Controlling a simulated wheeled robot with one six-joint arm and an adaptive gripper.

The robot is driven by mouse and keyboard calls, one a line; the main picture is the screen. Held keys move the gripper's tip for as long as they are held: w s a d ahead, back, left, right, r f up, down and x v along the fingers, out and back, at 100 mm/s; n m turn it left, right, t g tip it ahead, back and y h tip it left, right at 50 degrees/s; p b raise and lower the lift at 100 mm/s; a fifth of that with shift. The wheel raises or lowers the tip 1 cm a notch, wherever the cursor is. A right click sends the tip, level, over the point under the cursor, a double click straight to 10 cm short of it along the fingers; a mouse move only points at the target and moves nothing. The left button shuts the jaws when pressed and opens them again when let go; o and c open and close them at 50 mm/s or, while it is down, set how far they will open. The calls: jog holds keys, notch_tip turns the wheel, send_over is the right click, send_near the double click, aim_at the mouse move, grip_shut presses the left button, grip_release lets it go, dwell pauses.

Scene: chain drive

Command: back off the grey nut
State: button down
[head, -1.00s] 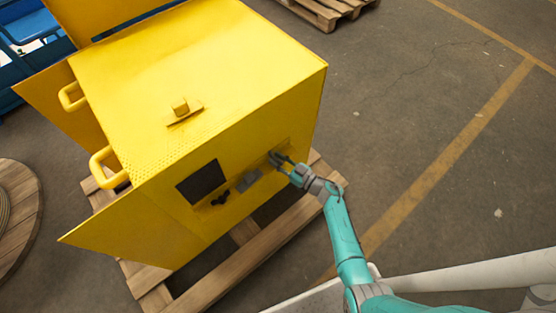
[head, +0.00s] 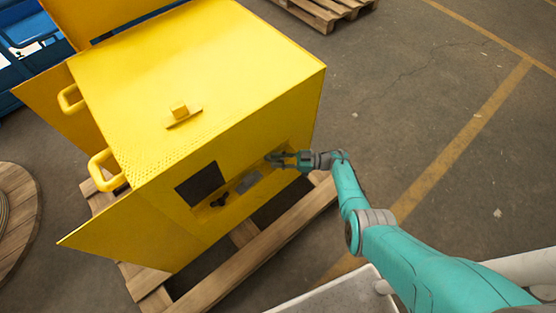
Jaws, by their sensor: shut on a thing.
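My gripper (head: 284,159) is at the right part of the recessed side of the yellow machine housing (head: 240,110). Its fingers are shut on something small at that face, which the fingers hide. I take it to be the grey nut, but it is too small and covered to make out. A grey block (head: 248,181) sits just left of my gripper on the same face. Further left are small dark parts (head: 219,201) below a dark square opening (head: 199,184).
The housing stands on a wooden pallet (head: 265,248). An open yellow door panel (head: 130,222) sticks out at the lower left. Yellow handles (head: 106,170) project from the left side. A wooden spool (head: 18,220) lies far left. The floor to the right is clear.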

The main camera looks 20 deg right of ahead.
jog(key=shift+n+g+y, duration=0.4)
jog(key=shift+n+g, duration=0.2)
jog(key=shift+g, duration=0.5)
jog(key=c, duration=1.1)
grip_release()
jog(key=shift+c, duration=0.2)
jog(key=shift+s+m+t+h, duration=0.1)
jog(key=shift+m+t+h, duration=0.3)
jog(key=shift+m+t, duration=0.55)
